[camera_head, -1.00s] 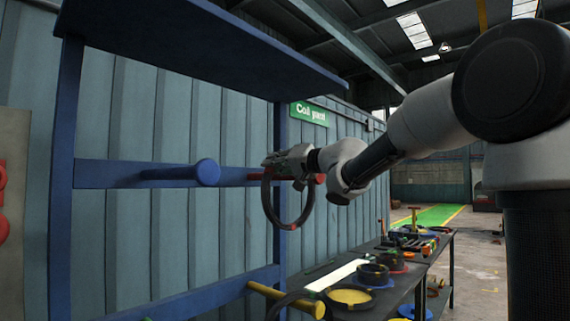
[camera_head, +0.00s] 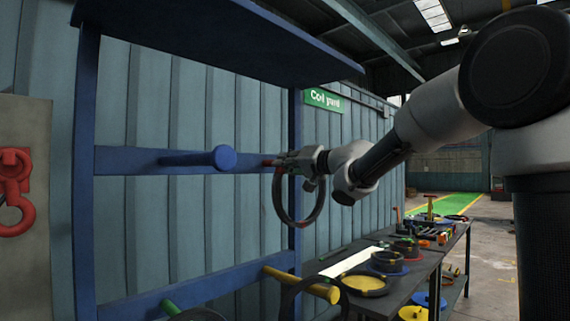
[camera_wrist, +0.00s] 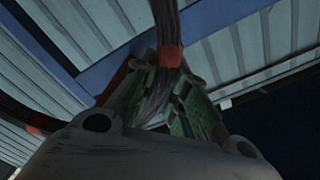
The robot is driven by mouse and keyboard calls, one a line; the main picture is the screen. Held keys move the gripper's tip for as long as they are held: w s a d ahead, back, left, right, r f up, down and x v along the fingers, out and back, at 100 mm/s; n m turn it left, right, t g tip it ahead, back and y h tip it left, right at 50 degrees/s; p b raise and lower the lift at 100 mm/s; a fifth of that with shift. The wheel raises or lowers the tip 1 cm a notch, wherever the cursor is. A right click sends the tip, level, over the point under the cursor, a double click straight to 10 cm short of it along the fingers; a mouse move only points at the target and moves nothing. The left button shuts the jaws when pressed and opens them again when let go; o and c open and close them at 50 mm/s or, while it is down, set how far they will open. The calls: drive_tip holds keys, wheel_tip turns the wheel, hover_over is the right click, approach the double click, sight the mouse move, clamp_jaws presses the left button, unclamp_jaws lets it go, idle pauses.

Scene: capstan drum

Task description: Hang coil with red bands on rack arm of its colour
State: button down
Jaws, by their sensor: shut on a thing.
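My gripper (camera_head: 284,160) is shut on the dark coil with red bands (camera_head: 320,205), gripping its upper part. The ring hangs below the gripper in front of the blue rack's right post. In the wrist view the coil's strands (camera_wrist: 160,90) run between the jaws, with one red band (camera_wrist: 168,57) just beyond them. A red rack arm (camera_head: 268,163) shows just left of the gripper; the rest of it is hidden behind the gripper. It also shows partly behind a jaw in the wrist view (camera_wrist: 116,84). I cannot tell whether the ring is around it.
The rack has a blue arm (camera_head: 222,158) to the left, a yellow arm (camera_head: 310,286) below and a green arm (camera_head: 171,308) at lower left. Dark rings hang near the lower arms. A bench (camera_head: 425,268) with coils and tools stands at right. A shelf (camera_head: 215,38) overhangs the rack.

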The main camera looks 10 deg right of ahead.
drive_tip(key=shift+f, duration=0.2)
idle(0.3)
drive_tip(key=c, duration=1.5)
unclamp_jaws()
drive_tip(key=shift+o, duration=0.8)
drive_tip(key=shift+f, duration=0.15)
drive_tip(key=v, duration=1.2)
